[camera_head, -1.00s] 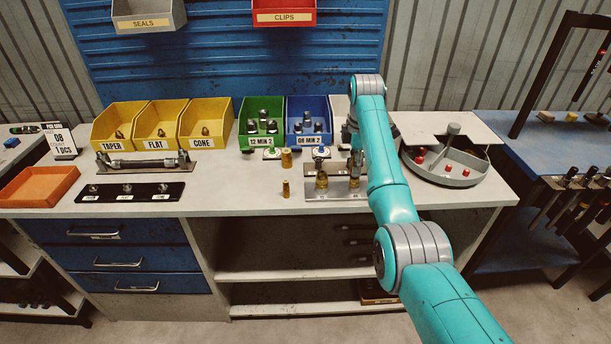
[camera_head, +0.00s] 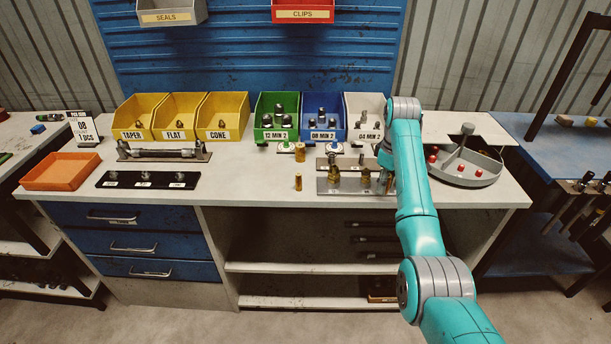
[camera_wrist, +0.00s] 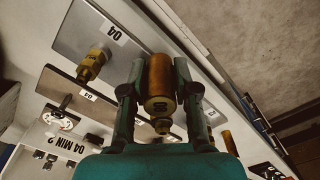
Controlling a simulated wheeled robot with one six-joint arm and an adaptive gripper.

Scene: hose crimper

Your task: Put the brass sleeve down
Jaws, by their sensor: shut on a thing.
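The brass sleeve (camera_wrist: 160,78) is a golden cylinder between the two fingers of my gripper (camera_wrist: 160,100) in the wrist view. My gripper is shut on it. A smaller brass nut-like tip (camera_wrist: 162,125) shows at its near end. Behind it lies a grey metal plate (camera_wrist: 92,32) marked 04. A brass fitting (camera_wrist: 95,62) stands on this plate, left of the sleeve. In the head view, the plate (camera_head: 345,187) lies below my gripper, which is mostly hidden behind my arm. I cannot tell whether the sleeve touches the plate.
Green (camera_head: 265,133), blue (camera_head: 322,135) and white (camera_head: 372,131) bins line the back. A grey round tray (camera_head: 475,178) is at right. Bare bench (camera_head: 240,185) lies left of the loose pieces.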

